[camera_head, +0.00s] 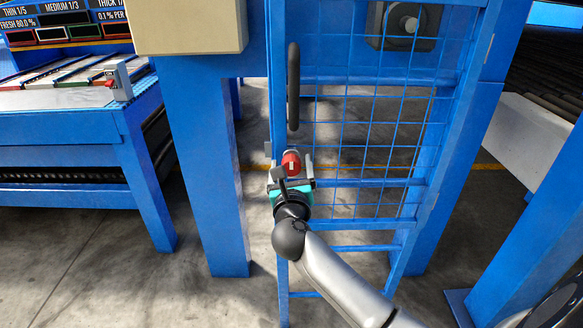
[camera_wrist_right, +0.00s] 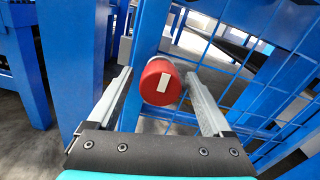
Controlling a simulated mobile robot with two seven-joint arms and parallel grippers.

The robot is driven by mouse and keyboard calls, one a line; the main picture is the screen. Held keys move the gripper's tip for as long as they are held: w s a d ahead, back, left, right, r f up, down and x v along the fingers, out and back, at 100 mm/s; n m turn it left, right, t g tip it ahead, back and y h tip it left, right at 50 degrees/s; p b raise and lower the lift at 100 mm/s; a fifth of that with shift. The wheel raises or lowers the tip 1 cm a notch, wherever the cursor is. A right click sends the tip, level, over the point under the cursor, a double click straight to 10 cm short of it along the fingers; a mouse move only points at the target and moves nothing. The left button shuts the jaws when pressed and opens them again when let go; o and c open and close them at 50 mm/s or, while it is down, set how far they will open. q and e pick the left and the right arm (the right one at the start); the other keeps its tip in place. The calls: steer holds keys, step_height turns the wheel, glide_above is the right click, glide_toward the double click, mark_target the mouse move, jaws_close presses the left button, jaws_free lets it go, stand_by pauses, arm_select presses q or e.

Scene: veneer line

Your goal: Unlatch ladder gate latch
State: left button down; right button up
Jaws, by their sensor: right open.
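The ladder gate (camera_head: 365,130) is a blue frame with blue wire mesh, standing in the middle of the head view. The latch is a red round knob (camera_head: 291,162) with a white mark, on the gate's left upright. In the right wrist view the red knob (camera_wrist_right: 160,82) sits between the two fingers, its white mark tilted slightly from upright. My right gripper (camera_head: 291,170) is open, with one finger on each side of the knob; a gap shows on the right side, and contact on the left cannot be told. My left gripper is out of view.
A black vertical handle (camera_head: 293,86) is on the gate's left upright above the knob. A thick blue post (camera_head: 205,160) stands left of the gate. A blue bench (camera_head: 75,130) is at the left. A beige box (camera_head: 188,25) hangs at the top.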

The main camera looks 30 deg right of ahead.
jaws_close()
stand_by(0.8)
